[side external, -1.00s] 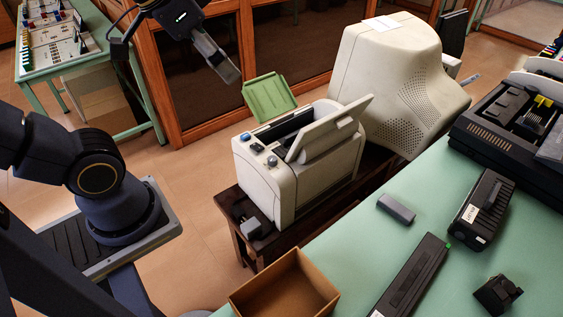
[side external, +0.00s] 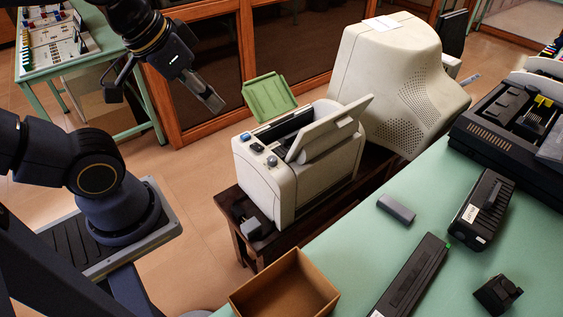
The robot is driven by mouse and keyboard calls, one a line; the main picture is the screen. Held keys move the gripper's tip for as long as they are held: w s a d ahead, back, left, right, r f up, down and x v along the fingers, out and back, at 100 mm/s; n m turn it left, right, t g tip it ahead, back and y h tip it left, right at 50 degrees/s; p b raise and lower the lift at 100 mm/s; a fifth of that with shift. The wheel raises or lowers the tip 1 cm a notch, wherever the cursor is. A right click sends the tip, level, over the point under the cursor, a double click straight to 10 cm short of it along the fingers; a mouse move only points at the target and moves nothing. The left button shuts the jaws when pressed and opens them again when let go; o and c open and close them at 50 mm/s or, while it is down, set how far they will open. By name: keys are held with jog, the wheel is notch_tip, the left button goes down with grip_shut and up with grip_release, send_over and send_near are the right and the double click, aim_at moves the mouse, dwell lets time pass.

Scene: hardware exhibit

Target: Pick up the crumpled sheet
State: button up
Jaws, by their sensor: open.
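I cannot make out a crumpled sheet in this view. A cream-coloured printer (side external: 284,180) stands open on a dark wooden bench, its lid raised; much of its inside is shaded or hidden by the lid. My gripper (side external: 214,102) is in the upper left, above the floor and apart from the printer, up and to the left of it. It points down to the right. It is open, with nothing visible in it.
A green tray (side external: 268,97) shows behind the printer. A large cream monitor (side external: 385,80) with a flat white paper (side external: 381,24) on top stands beside it. An open cardboard box (side external: 284,285) is in front. The green table (side external: 400,255) holds cartridges (side external: 397,208) and a dark machine (side external: 500,130).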

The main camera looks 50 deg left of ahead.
jog(key=shift+c, duration=1.4)
